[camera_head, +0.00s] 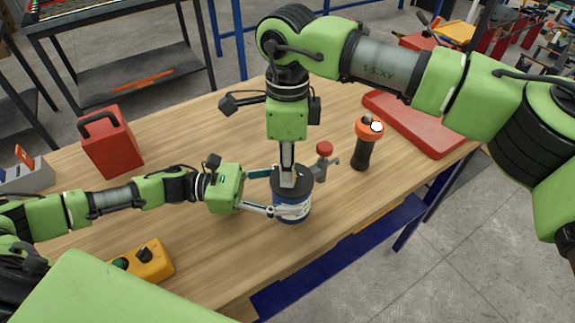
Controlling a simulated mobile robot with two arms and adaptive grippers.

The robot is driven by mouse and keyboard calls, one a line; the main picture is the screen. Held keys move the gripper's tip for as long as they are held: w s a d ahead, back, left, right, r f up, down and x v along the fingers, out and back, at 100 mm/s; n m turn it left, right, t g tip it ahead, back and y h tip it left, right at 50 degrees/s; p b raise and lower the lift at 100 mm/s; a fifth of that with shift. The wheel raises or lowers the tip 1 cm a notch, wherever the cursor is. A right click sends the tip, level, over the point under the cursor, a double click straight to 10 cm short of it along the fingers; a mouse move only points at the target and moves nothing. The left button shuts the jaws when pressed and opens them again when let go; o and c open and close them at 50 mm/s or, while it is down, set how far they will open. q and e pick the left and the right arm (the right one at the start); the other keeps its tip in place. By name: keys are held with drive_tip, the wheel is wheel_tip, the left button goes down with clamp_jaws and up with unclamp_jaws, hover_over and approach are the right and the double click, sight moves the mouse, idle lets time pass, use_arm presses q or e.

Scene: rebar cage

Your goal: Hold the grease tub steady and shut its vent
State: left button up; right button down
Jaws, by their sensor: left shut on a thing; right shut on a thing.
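The grease tub (291,205) stands upright on the wooden workbench. It is a round tub with a blue and white side and a dark top. My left gripper (280,190) reaches in from the left, its fingers on either side of the tub, shut on it. My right gripper (288,180) points straight down from above at the tub's top. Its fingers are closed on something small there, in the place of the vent. The vent itself is hidden by the fingers, so its position cannot be seen.
A red-capped grey valve-like piece (322,160) stands just right of the tub. A black and orange flashlight-like tool (366,142) is farther right. A red can (109,142), a yellow control box (147,261) and a red case (415,122) lie around.

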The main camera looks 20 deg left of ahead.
drive_tip(key=c, duration=1.8)
unclamp_jaws()
drive_tip(key=r, duration=1.2)
drive_tip(key=shift+w+a, duration=0.1)
drive_tip(key=shift+w, duration=0.15)
use_arm(q)
drive_tip(key=o, duration=1.8)
drive_tip(key=shift+a, duration=0.15)
